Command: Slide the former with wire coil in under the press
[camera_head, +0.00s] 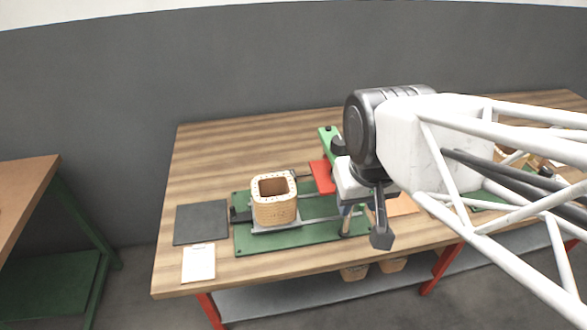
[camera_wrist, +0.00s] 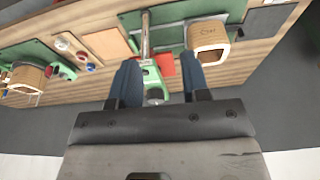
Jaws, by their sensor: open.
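The former with wire coil (camera_head: 275,207) is a tan square block with a hollow middle, standing upright on a sliding plate on the green base (camera_head: 245,240). In the wrist view the former (camera_wrist: 209,38) is at upper right. The press, with a red plate (camera_head: 321,177) and a green column (camera_head: 326,138), stands just right of the former in the head view. The former is beside the press, not under it. My gripper (camera_wrist: 160,70) is open and empty, its two blue fingers apart near the press. In the head view it hangs at the press's right, partly hiding it.
A dark mat (camera_head: 201,222) and a white sheet (camera_head: 198,263) lie left of the base. A metal post (camera_wrist: 145,35) rises by the press. Another former (camera_wrist: 27,78), a brown board (camera_wrist: 107,43) and small coloured cups (camera_wrist: 81,56) are further along the table.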

